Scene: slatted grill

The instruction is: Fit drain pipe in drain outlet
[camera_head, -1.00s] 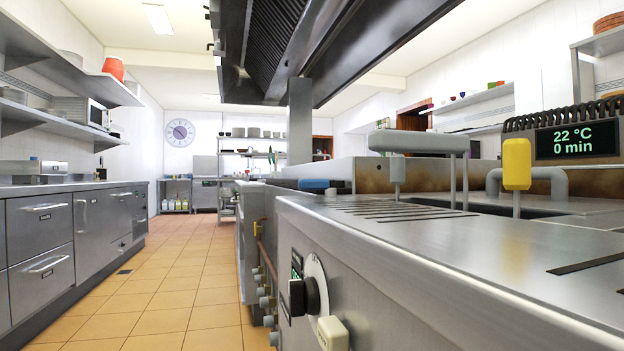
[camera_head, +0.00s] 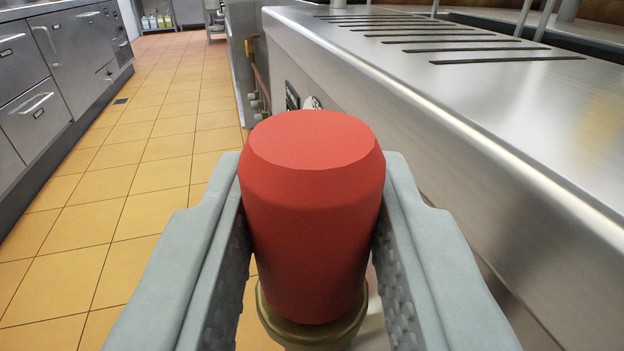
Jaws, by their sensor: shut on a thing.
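My gripper (camera_head: 313,180) is in the middle of the camera view, with one grey finger on each side of a red, rounded, cap-like piece (camera_head: 310,225). It is shut on this piece. A brass-coloured collar (camera_head: 310,328) shows just below the red piece, and the two appear joined. I cannot tell whether they are the drain pipe or part of a fitting. What lies lower down is hidden by the red piece and the fingers. I cannot make out the drain outlet.
The steel appliance (camera_head: 440,120) with slots in its top stands close on the right, its front wall beside my gripper. Copper-coloured piping (camera_head: 251,62) shows farther along it. Drawers (camera_head: 38,85) line the left. The tiled floor (camera_head: 130,170) between is clear.

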